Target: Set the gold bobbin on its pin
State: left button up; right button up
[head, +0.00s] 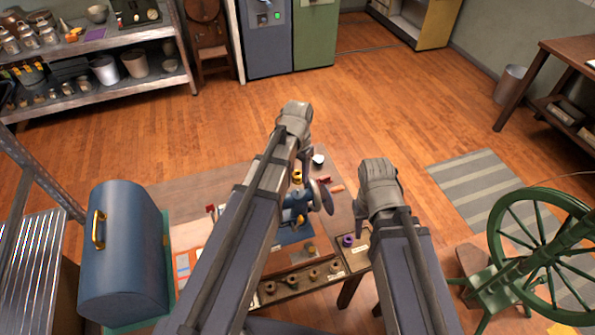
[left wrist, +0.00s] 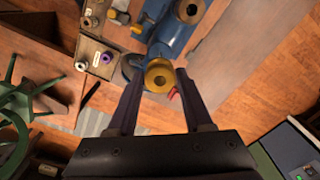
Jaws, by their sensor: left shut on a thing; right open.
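In the left wrist view the gold bobbin (left wrist: 159,76) sits between the fingertips of my left gripper (left wrist: 159,82), which is shut on it. In the head view the bobbin shows as a small yellow piece (head: 297,177) beside my left arm, above the blue machine (head: 296,216). My left arm hides much of the machine. I cannot make out the bobbin's pin. My right gripper is hidden behind its own arm.
A white cup (head: 318,160) stands at the back. A blue domed case (head: 125,250) is at left, a green spinning wheel (head: 540,240) at right.

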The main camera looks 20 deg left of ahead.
aim_at(298, 190)
pick_arm(q)
jog(key=shift+f+b, duration=1.5)
jog(key=shift+f, duration=0.2)
jog(key=shift+f+b, duration=0.6)
jog(key=shift+b, duration=0.05)
jog(key=shift+f+b, duration=0.45)
jog(key=shift+f, duration=0.05)
jog(key=shift+f+b, duration=0.5)
jog(key=shift+b, duration=0.05)
jog(key=o, duration=1)
jog(key=shift+r, duration=0.1)
